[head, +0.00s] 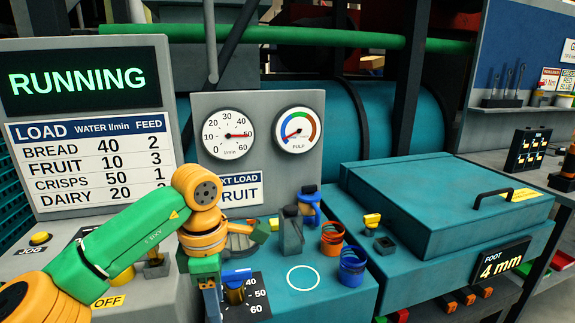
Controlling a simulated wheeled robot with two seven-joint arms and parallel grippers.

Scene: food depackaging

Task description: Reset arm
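My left arm, green and orange, reaches in from the left over the teal console. Its gripper (225,290) points down at the front of the console, at a yellow and blue knob (235,293) on a black dial plate marked 40, 50 and 60. The arm's wrist covers part of this area, and I cannot tell whether the fingers are open or closed, or touching the knob. My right gripper is not in view.
A grey board (85,120) shows RUNNING and a load table. Two gauges (227,134) stand behind the console. Orange (332,240) and blue (352,266) ringed cylinders stand right of the white circle (303,278). A teal lidded box (445,205) fills the right.

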